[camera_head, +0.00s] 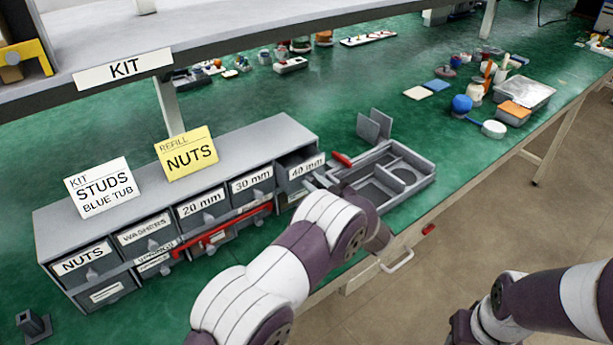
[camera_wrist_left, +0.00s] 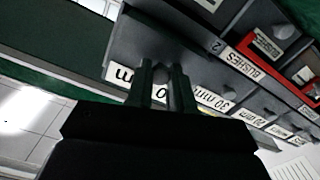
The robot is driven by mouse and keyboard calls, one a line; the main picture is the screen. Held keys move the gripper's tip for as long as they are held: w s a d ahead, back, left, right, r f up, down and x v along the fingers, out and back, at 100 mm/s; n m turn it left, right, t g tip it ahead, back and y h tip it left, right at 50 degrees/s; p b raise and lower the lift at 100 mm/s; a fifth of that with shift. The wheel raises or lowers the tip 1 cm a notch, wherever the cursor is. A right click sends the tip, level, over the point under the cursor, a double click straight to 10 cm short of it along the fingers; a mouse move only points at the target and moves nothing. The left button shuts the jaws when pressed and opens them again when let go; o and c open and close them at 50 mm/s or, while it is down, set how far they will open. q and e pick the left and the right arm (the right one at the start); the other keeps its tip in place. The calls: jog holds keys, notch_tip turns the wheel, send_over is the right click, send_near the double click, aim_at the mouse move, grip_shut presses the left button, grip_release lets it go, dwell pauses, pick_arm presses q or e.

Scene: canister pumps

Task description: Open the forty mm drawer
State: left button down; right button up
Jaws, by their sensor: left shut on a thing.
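The 40 mm drawer (camera_head: 305,167) is at the right end of the top row of a grey drawer cabinet (camera_head: 250,144). It stands a little out from its row, and a dark strip of its inside shows above the front. My left gripper (camera_wrist_left: 162,85) is at this drawer's front, shut on its handle, and its fingers cover part of the 40 mm label (camera_wrist_left: 124,74) in the left wrist view. In the head view my left arm hides most of that gripper. My right arm enters at the lower right; its fingertips are not seen.
A grey compartment tray (camera_head: 410,160) stands right of the cabinet, close to my left arm. A red bar (camera_head: 222,231) crosses the lower drawers. Signs stand on the cabinet top, and a shelf (camera_head: 250,42) runs above.

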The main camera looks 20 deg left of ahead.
pick_arm(q)
jog(key=v, duration=0.5)
jog(key=shift+s+d, duration=0.1)
jog(key=shift+d, duration=0.05)
jog(key=c, duration=1)
grip_release()
jog(key=b+v, duration=0.1)
jog(key=v, duration=1.1)
jog(key=shift+s+d+f, duration=0.1)
jog(key=shift+s+d, duration=0.15)
jog(key=shift+d, duration=0.05)
